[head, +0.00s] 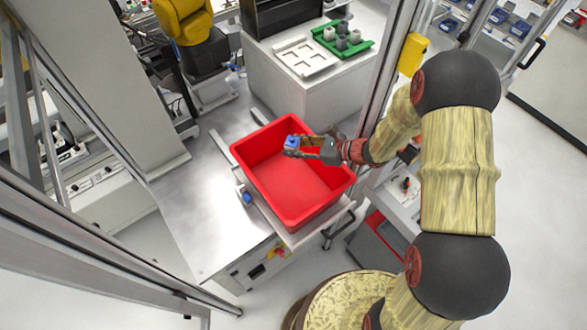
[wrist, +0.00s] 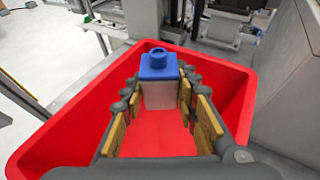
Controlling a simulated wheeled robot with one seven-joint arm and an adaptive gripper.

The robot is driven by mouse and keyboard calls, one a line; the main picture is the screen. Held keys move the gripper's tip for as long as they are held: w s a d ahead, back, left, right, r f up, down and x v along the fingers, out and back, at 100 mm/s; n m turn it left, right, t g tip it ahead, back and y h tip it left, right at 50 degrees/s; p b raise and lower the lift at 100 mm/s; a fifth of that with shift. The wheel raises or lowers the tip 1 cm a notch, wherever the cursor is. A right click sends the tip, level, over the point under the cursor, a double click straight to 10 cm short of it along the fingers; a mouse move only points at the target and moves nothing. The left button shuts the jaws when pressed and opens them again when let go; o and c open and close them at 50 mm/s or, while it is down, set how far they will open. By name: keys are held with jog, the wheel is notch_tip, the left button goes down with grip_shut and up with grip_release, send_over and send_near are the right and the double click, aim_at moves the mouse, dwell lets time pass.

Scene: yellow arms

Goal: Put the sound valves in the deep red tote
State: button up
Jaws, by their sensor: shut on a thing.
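My gripper (head: 310,147) is over the red tote (head: 258,144), and its fingers (wrist: 160,102) are shut on a valve (head: 291,143). The valve has a blue top with a round knob and a pale body; it also shows in the wrist view (wrist: 158,65). The valve is held upright above the tote's floor, inside the outline of the rim. The tote is open, and the part of its floor that shows is bare. It fills much of the wrist view (wrist: 70,125).
The tote stands on a grey metal bench (head: 190,225). A small blue thing (head: 247,198) lies beside the tote's left wall. A green tray (head: 358,47) with several grey parts and a white tray (head: 305,56) are on a cabinet behind. A yellow machine arm (head: 185,22) stands at the back.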

aim_at(295, 139)
notch_tip(295, 139, down, 6)
jog(key=b, duration=0.3)
jog(key=shift+w, duration=0.1)
jog(key=o, duration=1.3)
jog(key=shift+c, duration=0.2)
notch_tip(295, 139, up, 10)
jog(key=shift+r, duration=0.1)
